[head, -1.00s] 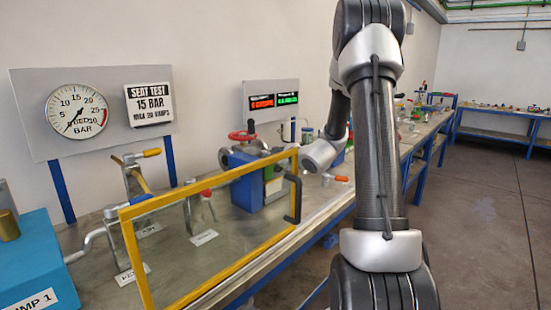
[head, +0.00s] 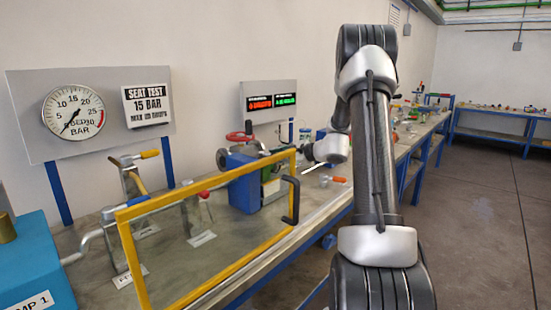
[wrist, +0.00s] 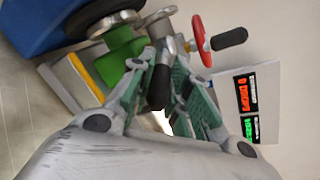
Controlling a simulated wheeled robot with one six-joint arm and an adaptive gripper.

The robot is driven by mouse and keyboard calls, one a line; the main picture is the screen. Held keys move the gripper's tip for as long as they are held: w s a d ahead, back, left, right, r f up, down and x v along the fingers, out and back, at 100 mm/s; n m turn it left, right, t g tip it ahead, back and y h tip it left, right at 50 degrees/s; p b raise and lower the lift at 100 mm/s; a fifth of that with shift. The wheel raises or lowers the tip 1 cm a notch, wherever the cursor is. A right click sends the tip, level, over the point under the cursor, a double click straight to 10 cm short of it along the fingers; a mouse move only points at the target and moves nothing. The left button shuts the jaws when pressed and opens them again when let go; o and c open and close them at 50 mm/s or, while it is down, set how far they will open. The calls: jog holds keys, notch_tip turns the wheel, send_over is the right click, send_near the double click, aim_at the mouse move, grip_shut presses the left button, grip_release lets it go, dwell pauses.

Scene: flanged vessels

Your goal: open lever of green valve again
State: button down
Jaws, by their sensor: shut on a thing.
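The green valve (wrist: 118,62) shows at the upper left of the wrist view, beside a dark round flange. Its lever (wrist: 160,84) has a grey metal upper part and a black grip pointing down the picture. My gripper (wrist: 163,62) has its green-padded fingers on both sides of this grip and is shut on it. In the head view the green valve body (head: 271,186) sits behind the clear guard, next to a blue block. There my wrist hides most of the gripper, and the lever cannot be made out.
A yellow-framed clear guard (head: 205,199) with a black handle stands along the bench front. A red handwheel (wrist: 200,40) with a black knob is right of the lever. A lit red and green display (wrist: 245,104) is close by. Floor at right is clear.

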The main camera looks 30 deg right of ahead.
jog(key=shift+w+d+n+g+y, duration=0.2)
jog(key=shift+n+g+y, duration=0.1)
jog(key=shift+n+y, duration=0.2)
jog(key=c, duration=1.3)
grip_release()
jog(key=shift+c, duration=0.2)
